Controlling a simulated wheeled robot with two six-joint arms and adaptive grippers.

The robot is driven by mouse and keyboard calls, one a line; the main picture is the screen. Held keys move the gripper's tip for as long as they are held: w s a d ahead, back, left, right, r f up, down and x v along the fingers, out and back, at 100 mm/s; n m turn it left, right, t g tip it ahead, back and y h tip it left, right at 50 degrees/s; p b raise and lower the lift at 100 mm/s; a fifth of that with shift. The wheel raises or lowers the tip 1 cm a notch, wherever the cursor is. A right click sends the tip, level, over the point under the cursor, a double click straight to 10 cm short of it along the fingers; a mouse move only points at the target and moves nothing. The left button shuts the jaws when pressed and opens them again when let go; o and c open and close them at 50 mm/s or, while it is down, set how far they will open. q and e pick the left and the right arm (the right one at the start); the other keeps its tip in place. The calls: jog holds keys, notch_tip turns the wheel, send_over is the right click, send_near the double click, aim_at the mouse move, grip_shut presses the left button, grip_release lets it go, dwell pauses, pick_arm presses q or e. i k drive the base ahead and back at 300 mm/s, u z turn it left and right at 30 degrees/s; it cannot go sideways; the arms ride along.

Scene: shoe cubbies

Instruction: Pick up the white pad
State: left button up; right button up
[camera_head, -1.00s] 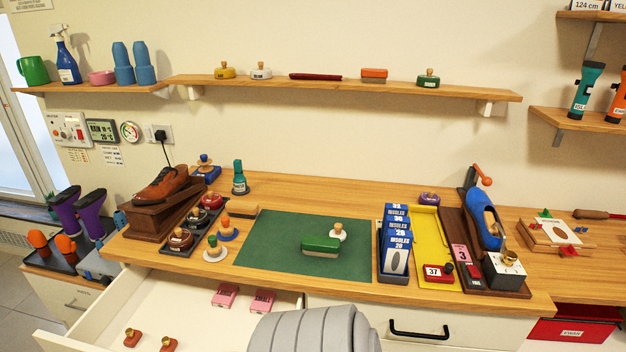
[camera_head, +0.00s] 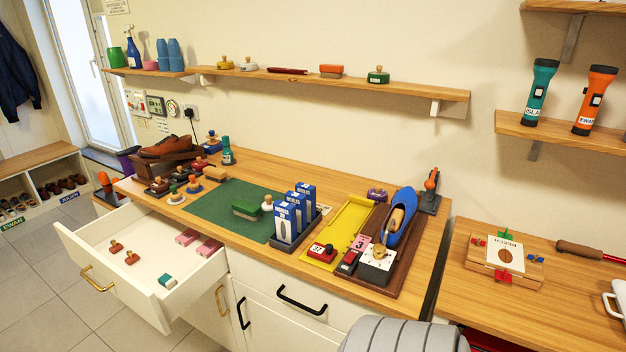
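Several small pieces with wooden knobs could be pads, and more than one is white. A white one (camera_head: 248,66) sits on the long wall shelf (camera_head: 330,84), between a yellow one (camera_head: 226,64) and a dark red stick. Another white one (camera_head: 268,204) stands on the green mat (camera_head: 212,212) on the bench, touching or close to the green brush (camera_head: 247,210). A pale one (camera_head: 176,199) stands left of the mat. Which is the white pad I cannot tell for certain. Neither of my grippers is in view.
An open drawer (camera_head: 165,300) juts out at the left below the bench. A holder with blue insole boxes (camera_head: 296,212), a yellow tray (camera_head: 343,228) and a blue shoe (camera_head: 400,215) crowd the bench's right part. A gap separates the bench from the right table (camera_head: 465,270).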

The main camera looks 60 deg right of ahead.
aim_at(267, 205)
jog(key=u, duration=0.4)
jog(key=k, duration=0.35)
jog(key=z, duration=3.1)
